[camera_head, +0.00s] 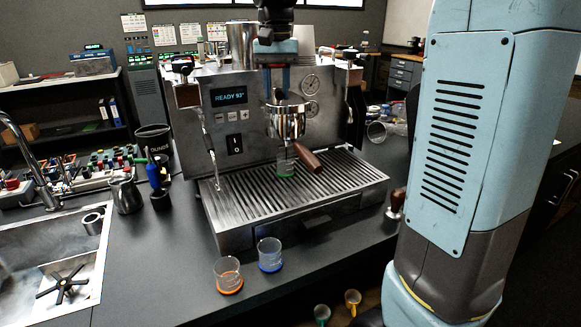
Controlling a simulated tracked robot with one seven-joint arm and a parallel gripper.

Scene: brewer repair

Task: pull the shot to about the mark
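No coffee stream shows, and the glass's mark and level are too small to read. My gripper (278,91) points down above the portafilter at the machine's front. Its two blue fingers appear slightly apart; whether they hold anything is unclear.
A glass with an orange base (228,274) and one with a blue base (270,254) stand on the counter before the machine. A sink (50,262) lies at left. A tamper (396,204) stands right of the drip tray. My arm covers much of the right side.

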